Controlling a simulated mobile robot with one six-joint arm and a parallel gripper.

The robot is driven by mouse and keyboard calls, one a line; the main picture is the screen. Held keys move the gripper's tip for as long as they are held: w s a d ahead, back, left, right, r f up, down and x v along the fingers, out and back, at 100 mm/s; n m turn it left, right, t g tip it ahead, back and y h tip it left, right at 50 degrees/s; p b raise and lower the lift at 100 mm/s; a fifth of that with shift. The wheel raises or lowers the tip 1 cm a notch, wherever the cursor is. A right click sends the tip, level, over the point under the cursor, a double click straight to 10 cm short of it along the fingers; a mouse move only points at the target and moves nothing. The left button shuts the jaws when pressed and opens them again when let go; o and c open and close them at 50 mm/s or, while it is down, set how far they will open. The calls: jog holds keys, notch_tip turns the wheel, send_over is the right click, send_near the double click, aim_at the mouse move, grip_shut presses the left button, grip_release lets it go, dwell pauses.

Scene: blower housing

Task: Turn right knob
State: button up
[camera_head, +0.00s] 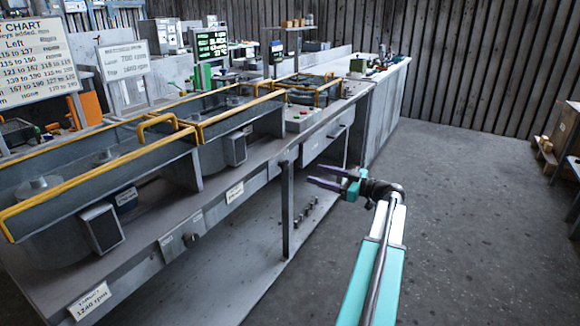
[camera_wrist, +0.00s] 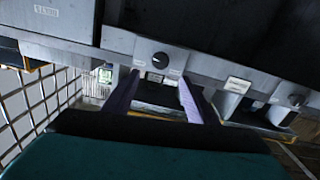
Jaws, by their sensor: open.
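A round dark knob (camera_wrist: 160,60) on a light plate on the bench front shows in the wrist view, just beyond and between my fingertips. A second knob (camera_wrist: 297,100) is at the right edge of that view. In the head view, one knob (camera_head: 192,238) is on the front panel at lower left. A small dark fitting (camera_head: 338,131) sits on the light panel further along, too small to tell clearly. My gripper (camera_head: 315,174) is open and empty, pointing at the bench front and apart from it. Its purple fingers (camera_wrist: 159,82) show no contact with the knob.
The long grey bench (camera_head: 225,195) carries tanks with yellow rails (camera_head: 150,125). A bench leg (camera_head: 287,205) stands left of my gripper, with a lower shelf (camera_head: 235,265) behind. The grey floor (camera_head: 460,190) to the right is clear. A wooden stand (camera_head: 563,135) is at far right.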

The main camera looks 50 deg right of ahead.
aim_at(287, 166)
jog(key=x, duration=1.2)
jog(key=shift+w, duration=0.4)
